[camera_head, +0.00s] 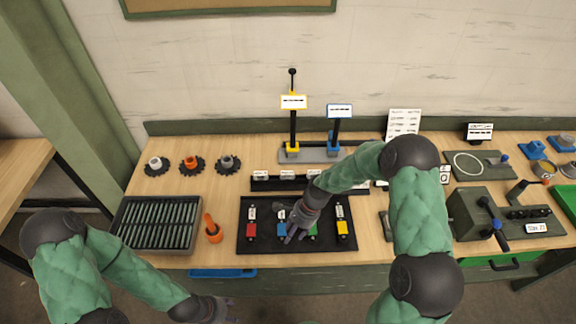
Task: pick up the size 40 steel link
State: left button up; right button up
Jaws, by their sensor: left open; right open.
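A black mat (265,244) on the bench holds a row of small links with white tags and coloured blocks: red (251,230), blue (281,231), green (313,229) and yellow (342,228). The tags are too small to read, so I cannot tell which is the size 40 steel link. My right gripper (291,236) is open above the mat, over the blue and green blocks, and partly hides them. I cannot tell whether it touches anything. My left gripper (222,310) is open in front of the bench at the bottom, away from the mat.
A tray of grey rods (157,224) and an orange tool (212,229) stand left of the mat. Several sprockets (192,165) sit behind them. A black rack (268,184) and a stand with yellow and blue posts (310,155) are behind the mat. A dark green fixture (485,220) stands right.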

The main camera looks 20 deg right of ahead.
aim_at(286, 175)
jog(key=i+l, duration=0.2)
jog(key=i, duration=0.15)
jog(key=i+l, duration=0.25)
jog(key=i, duration=0.15)
jog(key=i+l, duration=0.2)
jog(key=i, duration=0.15)
